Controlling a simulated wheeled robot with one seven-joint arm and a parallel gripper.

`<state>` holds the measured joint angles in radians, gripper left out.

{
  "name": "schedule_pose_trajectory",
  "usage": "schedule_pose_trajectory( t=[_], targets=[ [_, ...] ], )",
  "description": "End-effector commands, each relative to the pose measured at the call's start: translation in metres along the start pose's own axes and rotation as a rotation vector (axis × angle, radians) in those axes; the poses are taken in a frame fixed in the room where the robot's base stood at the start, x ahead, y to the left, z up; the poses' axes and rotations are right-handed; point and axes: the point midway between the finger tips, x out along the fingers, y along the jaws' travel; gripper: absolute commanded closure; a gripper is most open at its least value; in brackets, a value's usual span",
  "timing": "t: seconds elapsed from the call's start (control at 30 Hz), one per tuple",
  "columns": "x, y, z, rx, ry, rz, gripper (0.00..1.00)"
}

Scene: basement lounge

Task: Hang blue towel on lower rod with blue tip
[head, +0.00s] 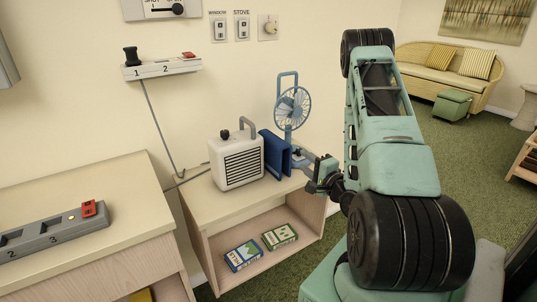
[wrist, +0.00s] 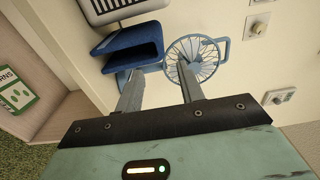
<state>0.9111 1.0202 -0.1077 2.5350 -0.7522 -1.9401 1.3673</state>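A dark blue folded piece (head: 275,153), which looks like the blue towel, stands on the wooden cabinet, right of the white heater. In the wrist view the blue towel (wrist: 135,45) shows two layers with a gap between them. My gripper (head: 302,160) is just right of the towel, reaching in from the right. In the wrist view my gripper (wrist: 160,85) has its two fingers apart with nothing visible between them. The left finger ends by the towel's lower edge; I cannot tell whether they touch. No rod with a blue tip can be made out.
A blue fan (head: 291,107) stands close behind the towel and gripper. The white heater (head: 237,158) is close on the left. The cabinet's (head: 205,203) lower shelf holds two boxes (head: 279,236). A counter with a grey switch strip (head: 50,232) is further left.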

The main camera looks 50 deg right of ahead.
Motion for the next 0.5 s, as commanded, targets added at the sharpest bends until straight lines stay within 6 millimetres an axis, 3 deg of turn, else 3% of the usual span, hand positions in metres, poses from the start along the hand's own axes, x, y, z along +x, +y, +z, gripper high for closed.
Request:
schedule_pose_trajectory(
  t=[0.03, 0.5],
  targets=[
    [0.012, 0.002, 0.002, -0.004, -0.005, -0.007, 0.62],
    [0.035, 0.006, 0.000, -0.008, -0.006, -0.003, 0.62]
  ],
)
